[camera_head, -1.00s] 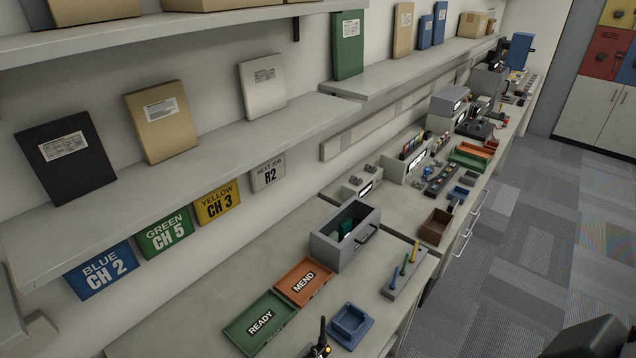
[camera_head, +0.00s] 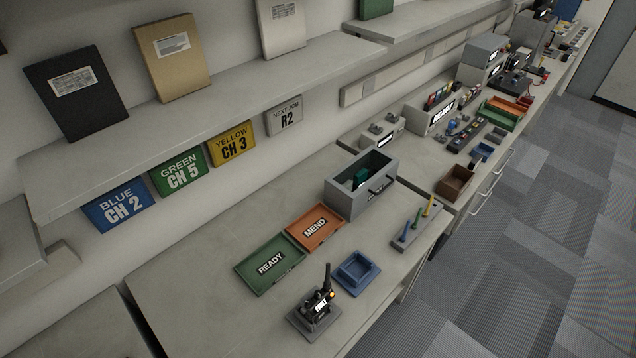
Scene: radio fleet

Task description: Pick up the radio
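The radio (camera_head: 322,302) is a black handheld unit with an antenna and an orange light. It stands upright on a small grey base (camera_head: 304,325) near the front edge of the bench. Neither of my grippers shows in the head view.
Left of and behind the radio lie a green READY tray (camera_head: 249,281) and an orange MEND tray (camera_head: 331,240). A blue square holder (camera_head: 372,276) sits just right of the radio. A grey open bin (camera_head: 349,202) and a rack with coloured pegs (camera_head: 428,240) stand farther right. A shelf (camera_head: 60,186) overhangs the back.

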